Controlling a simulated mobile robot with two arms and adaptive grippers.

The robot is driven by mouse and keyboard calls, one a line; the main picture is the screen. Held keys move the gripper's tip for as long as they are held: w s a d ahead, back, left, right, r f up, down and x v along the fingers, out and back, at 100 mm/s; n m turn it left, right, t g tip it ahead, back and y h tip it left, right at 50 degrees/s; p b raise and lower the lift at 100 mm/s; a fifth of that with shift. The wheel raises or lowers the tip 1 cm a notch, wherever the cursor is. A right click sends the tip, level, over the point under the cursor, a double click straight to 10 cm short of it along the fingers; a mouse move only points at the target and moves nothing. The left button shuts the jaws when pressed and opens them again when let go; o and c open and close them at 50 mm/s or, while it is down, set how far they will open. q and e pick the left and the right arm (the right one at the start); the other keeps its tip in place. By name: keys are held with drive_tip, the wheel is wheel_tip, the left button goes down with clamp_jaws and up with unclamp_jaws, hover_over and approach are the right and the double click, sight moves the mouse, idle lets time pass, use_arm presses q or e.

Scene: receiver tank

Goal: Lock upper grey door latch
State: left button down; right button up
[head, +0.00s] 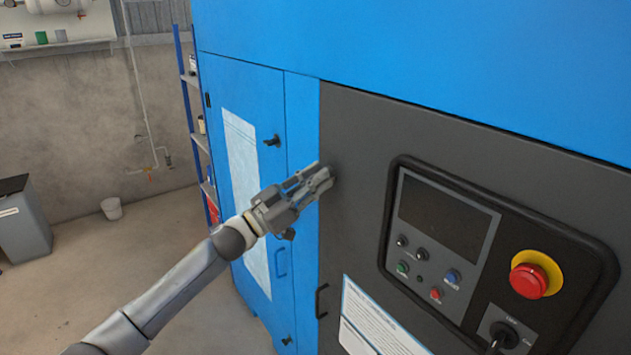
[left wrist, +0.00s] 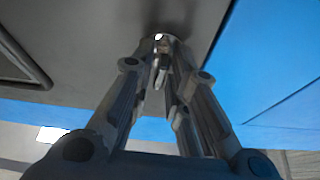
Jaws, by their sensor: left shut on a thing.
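The dark grey door (head: 355,130) is the panel beside the blue cabinet door, and it looks closed. Its upper latch (head: 333,171) is a small dark part near the door's left edge, mostly hidden by my fingers. My left gripper (head: 322,180) reaches it from the left, with its fingers shut on it. I cannot tell the latch's turn angle. My right gripper is not in view.
A control panel (head: 445,225) with a red emergency button (head: 530,280) is on the grey door at right. A black handle (head: 321,300) sits lower on its left edge. The blue door (head: 245,90) has a black latch (head: 272,141). Open floor lies at left.

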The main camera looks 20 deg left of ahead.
use_arm(q)
drive_tip(key=shift+a+r+m+g+h+b, duration=0.15)
drive_tip(key=shift+m+g, duration=1.2)
drive_tip(key=shift+m, duration=2.05)
drive_tip(key=shift+d+f+m+g+h+b, duration=0.2)
drive_tip(key=shift+m+g, duration=1.1)
drive_tip(key=shift+m, duration=2.1)
drive_tip(key=shift+a+r+m+g+h+b, duration=0.25)
drive_tip(key=shift+m+g, duration=1.1)
drive_tip(key=shift+m, duration=2.05)
drive_tip(key=shift+d+f, duration=0.15)
drive_tip(key=c, duration=1.6)
unclamp_jaws()
